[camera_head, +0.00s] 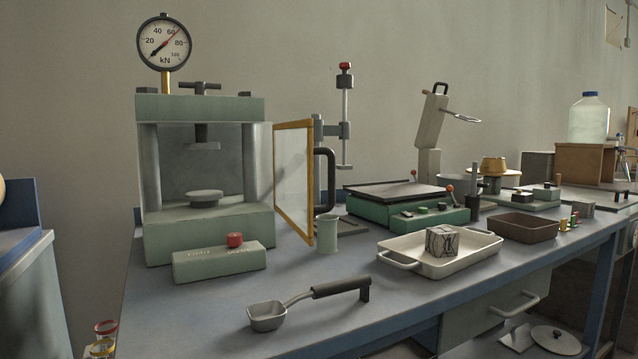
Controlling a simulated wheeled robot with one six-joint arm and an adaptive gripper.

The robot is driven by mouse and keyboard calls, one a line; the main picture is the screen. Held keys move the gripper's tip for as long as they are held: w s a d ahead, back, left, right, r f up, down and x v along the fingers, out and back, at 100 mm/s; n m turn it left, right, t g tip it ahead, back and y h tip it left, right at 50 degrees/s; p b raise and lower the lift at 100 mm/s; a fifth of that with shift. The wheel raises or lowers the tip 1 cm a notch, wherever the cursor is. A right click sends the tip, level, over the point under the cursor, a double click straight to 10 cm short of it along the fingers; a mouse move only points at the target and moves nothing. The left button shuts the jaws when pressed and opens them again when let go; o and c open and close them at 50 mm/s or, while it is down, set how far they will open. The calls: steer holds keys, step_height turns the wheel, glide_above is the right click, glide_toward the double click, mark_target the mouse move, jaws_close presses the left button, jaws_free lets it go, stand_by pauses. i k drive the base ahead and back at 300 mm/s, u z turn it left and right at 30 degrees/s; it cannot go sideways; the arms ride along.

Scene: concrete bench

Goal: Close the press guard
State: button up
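The press (204,236) is a pale green frame with a round lower platen (205,197) and a force gauge (163,43) on top. Its guard (294,178) is a clear panel in a yellow frame, hinged at the right side of the press. The guard stands swung open, so the front of the press is uncovered. A black handle (328,180) is on the guard's right side. Nothing shows between the platens. My gripper is not in view.
A green control box with a red button (235,240) sits before the press. A small green cup (327,233) stands close by the guard's lower edge. A scoop (268,315) lies in front. A white tray (400,242) holds a patterned cube (441,241).

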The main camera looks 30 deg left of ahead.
mark_target(284, 197)
steer(key=z, duration=0.75)
steer(key=i, duration=0.95)
steer(key=u, duration=3.2)
steer(key=k, duration=0.8)
steer(key=z, duration=0.55)
steer(key=i, duration=0.5)
steer(key=z, duration=0.05)
